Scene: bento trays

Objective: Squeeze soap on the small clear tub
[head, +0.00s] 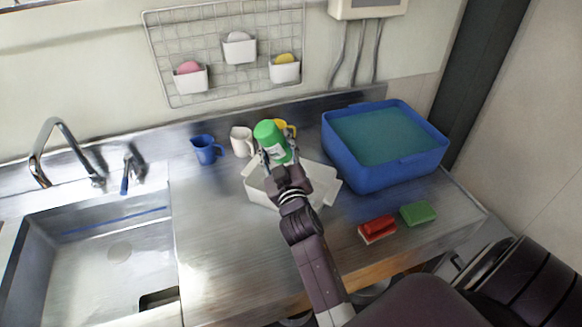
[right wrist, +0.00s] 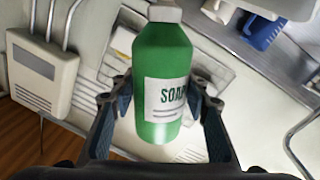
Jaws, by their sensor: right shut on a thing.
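A green soap bottle (head: 268,131) with a white label is in my right gripper (head: 279,157). In the right wrist view the bottle (right wrist: 160,55) is held between the two fingers, its pale cap at the picture's top edge. The bottle is upside down, its green base uppermost in the head view. Whitish, see-through tubs lie below and around the gripper: one tub (head: 259,193) shows at its left, another piece (head: 326,186) at its right. My arm hides much of them, and I cannot tell whether any soap is in them. My left gripper is out of view.
A blue basin (head: 355,175) of water stands at right. A blue mug (head: 206,149), white mug (head: 241,141) and yellow mug (head: 290,129) stand behind. The sink (head: 100,265) is at left.

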